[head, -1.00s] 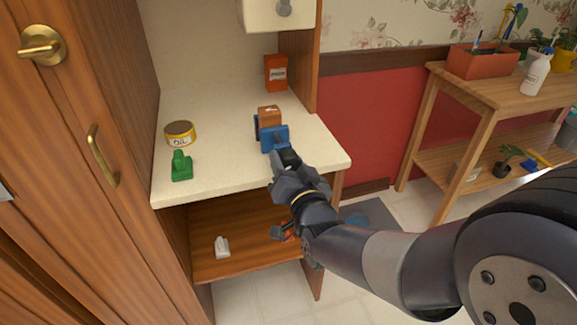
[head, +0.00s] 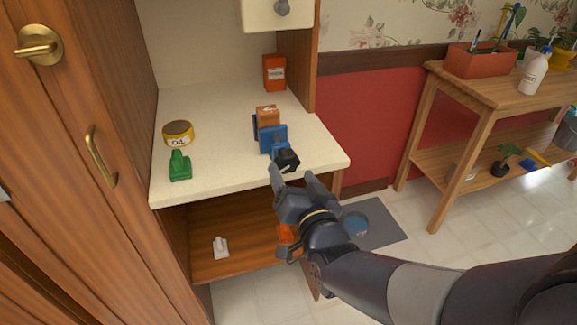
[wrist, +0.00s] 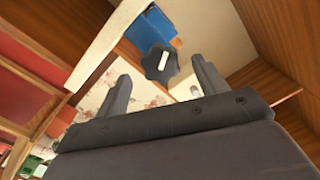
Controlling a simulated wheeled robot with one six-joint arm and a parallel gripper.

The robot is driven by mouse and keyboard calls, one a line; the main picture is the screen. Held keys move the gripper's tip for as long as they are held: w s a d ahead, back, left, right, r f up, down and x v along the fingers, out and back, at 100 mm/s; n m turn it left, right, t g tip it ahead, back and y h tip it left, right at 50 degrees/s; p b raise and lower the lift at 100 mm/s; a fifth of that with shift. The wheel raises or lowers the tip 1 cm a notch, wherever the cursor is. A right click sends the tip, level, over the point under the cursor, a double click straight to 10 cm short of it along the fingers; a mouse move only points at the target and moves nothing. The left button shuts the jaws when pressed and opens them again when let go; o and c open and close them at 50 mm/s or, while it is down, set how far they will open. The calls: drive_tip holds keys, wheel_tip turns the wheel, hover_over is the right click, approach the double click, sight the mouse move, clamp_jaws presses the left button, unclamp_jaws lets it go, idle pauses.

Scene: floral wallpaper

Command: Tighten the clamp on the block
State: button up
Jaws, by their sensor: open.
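A blue clamp (head: 272,139) stands on the cream counter (head: 215,110) near its right front edge, with a brown block (head: 267,115) between its jaws. A black knob (head: 287,160) sits on the clamp's front side, facing my gripper. My gripper (head: 291,178) is open just in front of the knob. In the wrist view, the dark knob (wrist: 160,64) with a white mark shows beyond and between the two fingers of my gripper (wrist: 163,88), and the blue clamp body (wrist: 150,32) is behind it. I see no finger touching the knob.
An orange-red box (head: 274,72) is at the back. A drawer (head: 278,14) hangs above. The lower shelf (head: 235,240) holds a small white object (head: 221,247).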

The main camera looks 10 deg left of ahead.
sight(289, 167)
drive_tip(key=v, duration=0.6)
drive_tip(key=shift+w, duration=0.15)
idle(1.2)
drive_tip(key=x, duration=1.1)
drive_tip(key=shift+p, duration=0.4)
drive_tip(key=shift+f, duration=0.1)
